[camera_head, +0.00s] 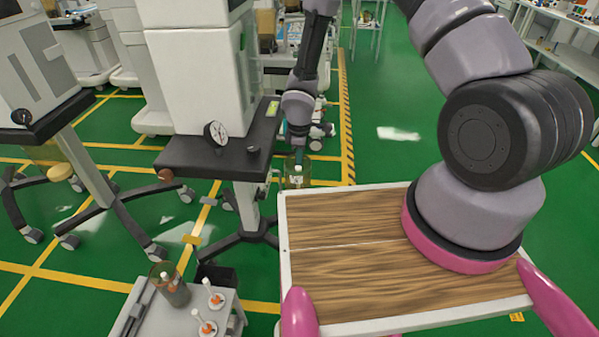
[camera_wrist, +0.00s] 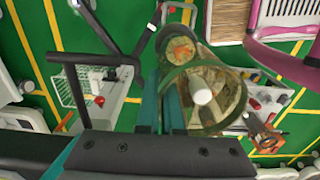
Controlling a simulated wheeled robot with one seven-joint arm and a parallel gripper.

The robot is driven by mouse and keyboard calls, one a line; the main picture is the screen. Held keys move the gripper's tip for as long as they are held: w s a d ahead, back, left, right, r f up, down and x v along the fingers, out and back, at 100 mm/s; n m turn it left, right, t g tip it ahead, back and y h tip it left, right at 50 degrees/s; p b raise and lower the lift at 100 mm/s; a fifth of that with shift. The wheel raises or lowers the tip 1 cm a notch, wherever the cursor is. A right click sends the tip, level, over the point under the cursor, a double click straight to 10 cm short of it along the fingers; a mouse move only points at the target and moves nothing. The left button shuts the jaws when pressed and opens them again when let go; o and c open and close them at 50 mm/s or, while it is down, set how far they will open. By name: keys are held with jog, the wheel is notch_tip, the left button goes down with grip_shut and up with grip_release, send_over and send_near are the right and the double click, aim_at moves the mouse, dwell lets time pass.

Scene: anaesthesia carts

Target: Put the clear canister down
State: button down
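The clear canister (camera_head: 296,175) is a see-through, greenish open cup with a white piece inside. It hangs upright below my gripper (camera_head: 298,153), above the floor and just right of the cart's dark shelf. In the wrist view the canister (camera_wrist: 228,92) shows its round green rim close up, with the white piece inside. My gripper's two teal fingers (camera_wrist: 161,105) are close together at the rim's left side, with the canister wall apparently between them. The exact contact is hard to see.
An anaesthesia cart's dark shelf (camera_head: 205,160) carries a gauge (camera_head: 216,133). A small grey table (camera_head: 150,322) at lower left holds another clear canister (camera_head: 172,290) and two white pieces with orange parts (camera_head: 214,298). Green floor is open behind my arm.

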jog(key=shift+f, duration=2)
jog(key=c, duration=1.1)
grip_release()
